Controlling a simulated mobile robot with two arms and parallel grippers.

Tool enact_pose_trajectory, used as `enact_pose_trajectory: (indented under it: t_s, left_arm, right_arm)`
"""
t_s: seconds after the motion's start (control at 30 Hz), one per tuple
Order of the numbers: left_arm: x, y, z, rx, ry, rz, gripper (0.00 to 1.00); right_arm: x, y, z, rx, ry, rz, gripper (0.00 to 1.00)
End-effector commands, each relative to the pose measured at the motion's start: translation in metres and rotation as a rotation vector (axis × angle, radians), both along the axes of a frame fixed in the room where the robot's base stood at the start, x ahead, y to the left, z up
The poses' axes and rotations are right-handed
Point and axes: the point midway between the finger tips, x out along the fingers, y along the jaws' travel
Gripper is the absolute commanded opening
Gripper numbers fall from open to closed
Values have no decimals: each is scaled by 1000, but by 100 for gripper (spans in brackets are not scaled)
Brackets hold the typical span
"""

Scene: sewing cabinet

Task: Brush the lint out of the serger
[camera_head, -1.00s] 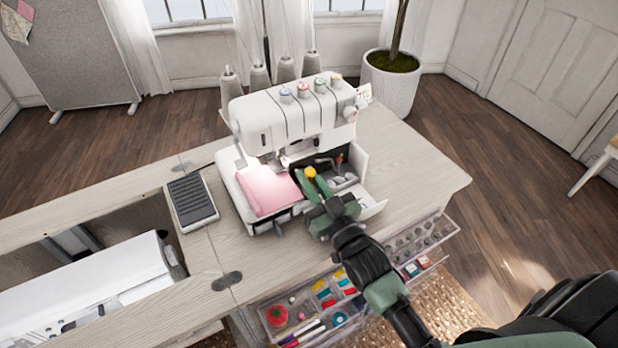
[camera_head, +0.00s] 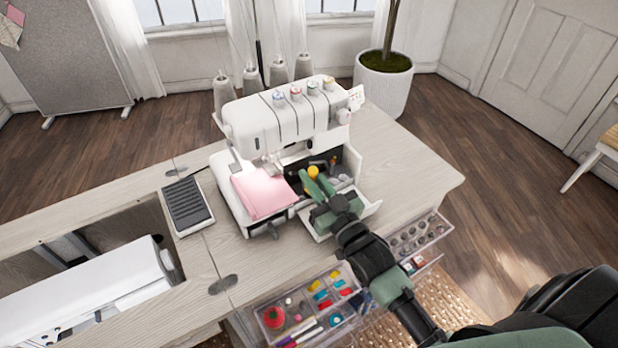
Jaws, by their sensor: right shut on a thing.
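The white serger (camera_head: 270,122) stands on the cabinet top with its front cover (camera_head: 368,207) folded down, so its dark inside (camera_head: 322,162) shows. Pink fabric (camera_head: 262,192) lies on its left front part. My right gripper (camera_head: 314,184) is at the open front, just right of the fabric. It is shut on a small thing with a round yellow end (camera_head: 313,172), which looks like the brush. The brush's bristles and any lint are too small or hidden to make out. My left gripper is out of view.
Thread cones (camera_head: 251,78) stand behind the serger. A foot pedal (camera_head: 187,204) lies to its left, beside a recess holding a white machine (camera_head: 90,290). Clear drawers of notions (camera_head: 312,305) stick out below the front edge. The cabinet top right of the serger is clear (camera_head: 415,170).

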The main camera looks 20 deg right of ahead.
Motion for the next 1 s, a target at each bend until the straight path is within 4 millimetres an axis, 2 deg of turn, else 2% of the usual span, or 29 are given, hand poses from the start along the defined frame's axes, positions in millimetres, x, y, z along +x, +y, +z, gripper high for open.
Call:
enact_pose_trajectory:
  t_s: [1.0]
  left_arm:
    - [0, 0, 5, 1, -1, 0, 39]
  right_arm:
    - [2, -13, 0, 0, 2, 0, 0]
